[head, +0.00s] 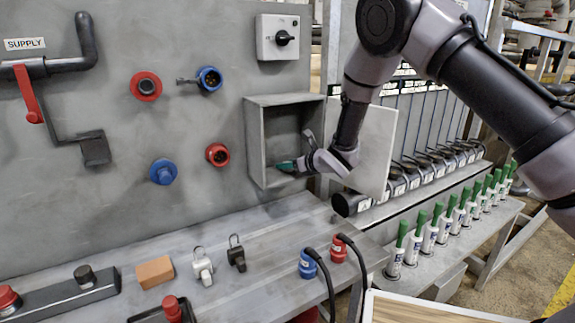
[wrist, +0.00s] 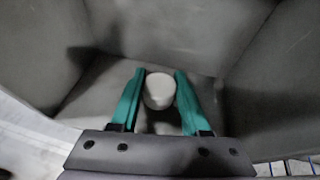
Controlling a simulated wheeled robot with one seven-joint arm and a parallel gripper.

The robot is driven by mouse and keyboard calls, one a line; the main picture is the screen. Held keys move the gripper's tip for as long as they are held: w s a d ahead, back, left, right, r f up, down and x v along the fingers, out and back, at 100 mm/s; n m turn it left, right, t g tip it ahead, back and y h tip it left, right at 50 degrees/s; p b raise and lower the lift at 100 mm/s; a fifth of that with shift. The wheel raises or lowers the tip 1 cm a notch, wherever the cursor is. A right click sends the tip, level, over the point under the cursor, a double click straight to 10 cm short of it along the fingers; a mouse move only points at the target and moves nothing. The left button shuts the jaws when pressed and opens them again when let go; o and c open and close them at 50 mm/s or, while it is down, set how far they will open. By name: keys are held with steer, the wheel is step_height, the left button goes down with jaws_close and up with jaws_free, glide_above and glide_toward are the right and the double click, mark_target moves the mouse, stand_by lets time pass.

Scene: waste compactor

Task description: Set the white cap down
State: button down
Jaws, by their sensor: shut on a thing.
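The white cap (wrist: 159,90) is between the two green fingers of my gripper (wrist: 160,97) in the wrist view. The fingers are shut on it. In the head view my gripper (head: 287,166) reaches from the right into the lower part of an open grey box (head: 250,135) on the wall panel. The cap cannot be made out there. The box's inner walls and floor surround the fingers and cap in the wrist view. I cannot tell whether the cap touches the floor.
The box's pale door (head: 372,150) stands open to the right, close beside my arm. Several green-topped bottles (head: 430,238) stand in a row at right.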

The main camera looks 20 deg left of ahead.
steer(key=shift+f, duration=0.1)
steer(key=shift+c, duration=1.9)
jaws_free()
steer(key=shift+r, duration=0.2)
steer(key=v, duration=1.2)
